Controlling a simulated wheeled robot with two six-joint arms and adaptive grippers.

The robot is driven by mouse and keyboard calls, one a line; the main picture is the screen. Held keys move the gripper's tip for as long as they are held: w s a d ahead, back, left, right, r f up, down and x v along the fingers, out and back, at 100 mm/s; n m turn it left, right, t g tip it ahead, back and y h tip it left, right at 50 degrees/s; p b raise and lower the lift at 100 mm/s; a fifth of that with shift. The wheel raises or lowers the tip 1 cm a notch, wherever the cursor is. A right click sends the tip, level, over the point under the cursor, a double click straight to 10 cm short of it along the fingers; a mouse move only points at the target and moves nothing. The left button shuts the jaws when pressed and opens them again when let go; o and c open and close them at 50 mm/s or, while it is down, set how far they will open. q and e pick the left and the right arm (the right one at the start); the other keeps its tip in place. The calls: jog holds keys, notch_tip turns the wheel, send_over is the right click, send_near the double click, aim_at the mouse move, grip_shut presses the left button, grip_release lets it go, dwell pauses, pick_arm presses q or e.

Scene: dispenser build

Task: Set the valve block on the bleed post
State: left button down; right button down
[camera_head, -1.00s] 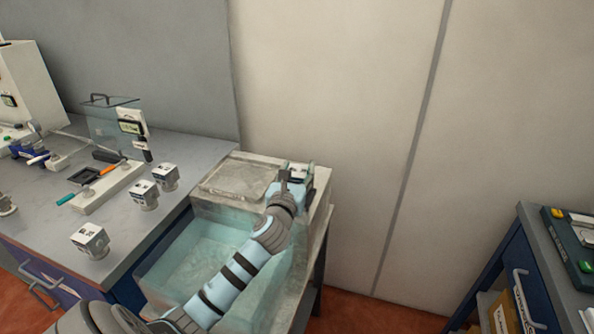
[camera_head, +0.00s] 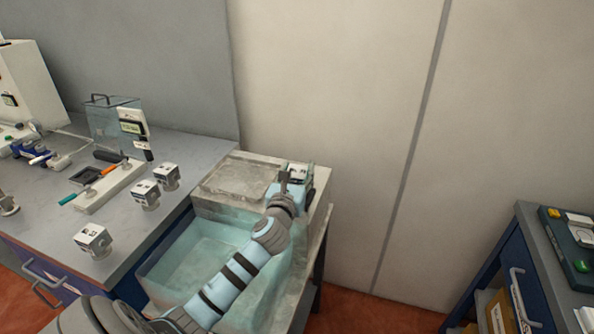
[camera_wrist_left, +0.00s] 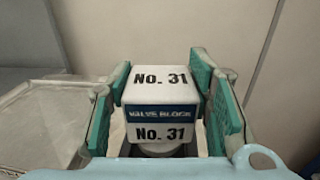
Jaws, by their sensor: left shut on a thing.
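The valve block (camera_wrist_left: 160,106) is a white cube with a blue band, marked "No. 31" and "VALVE BLOCK" in the left wrist view. My left gripper (camera_wrist_left: 160,88) is shut on it, with a green-padded finger on each side. A pale round part (camera_wrist_left: 160,149) shows below the block; I cannot tell whether it is the block's foot or the post. In the head view my left gripper (camera_head: 297,174) holds the block (camera_head: 298,171) over the back right ledge of the water basin (camera_head: 318,207). The bleed post cannot be made out there.
Several similar white blocks stand on the grey bench at left, such as one near the front (camera_head: 93,239). A flat plate (camera_head: 236,180) lies left of my gripper on the basin's back ledge. A wall (camera_head: 340,90) rises close behind. A blue cabinet (camera_head: 510,260) stands at far right.

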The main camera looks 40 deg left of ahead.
pick_arm(q)
jog(key=shift+f+b, duration=0.45)
jog(key=shift+f, duration=0.15)
dwell(0.3)
jog(key=c, duration=1.2)
grip_release()
jog(key=shift+o, duration=0.5)
jog(key=shift+s+d, duration=0.1)
jog(key=p+v, duration=0.4)
jog(key=v, duration=0.7)
